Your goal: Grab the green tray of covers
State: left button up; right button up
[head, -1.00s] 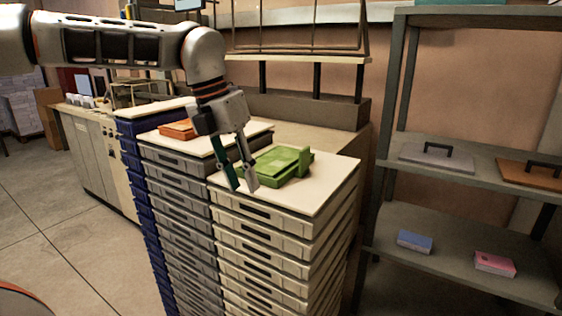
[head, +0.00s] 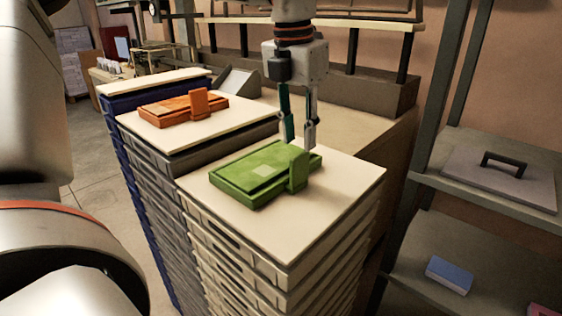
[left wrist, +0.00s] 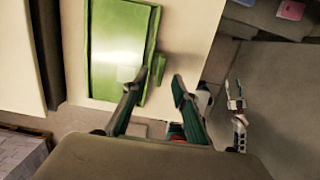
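The green tray (head: 240,178) lies flat on the cream top of the front drawer stack, with an upright handle (head: 298,170) at its right end. My left gripper (head: 298,142) points down, just above and behind that handle. Its two fingers are apart with nothing between them. In the left wrist view the tray (left wrist: 118,50) lies beyond the fingers, and its handle (left wrist: 157,68) shows just past the gap between the fingertips (left wrist: 154,86). A gripper-like part (left wrist: 238,105), perhaps my right gripper, shows small at the right there.
An orange tray (head: 180,107) lies on the grey stack at the left. A grey metal shelf at the right holds a grey lidded plate (head: 500,180) and a blue box (head: 449,274). A wooden counter (head: 360,130) with a rack stands behind the stacks.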

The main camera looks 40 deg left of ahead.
aim_at(300, 155)
pick_arm(q)
notch_tip(300, 155, down, 2)
jog(key=shift+s, duration=0.1)
jog(key=shift+f, duration=0.35)
jog(key=f, duration=0.3)
jog(key=shift+w+d+f+p, duration=0.1)
jog(key=shift+w+f+p, duration=0.15)
jog(key=shift+p, duration=0.1)
jog(key=shift+f, duration=0.6)
grip_shut()
jog(key=shift+w, duration=0.1)
pick_arm(e)
jog(key=shift+s+r, duration=0.15)
jog(key=shift+s, duration=0.25)
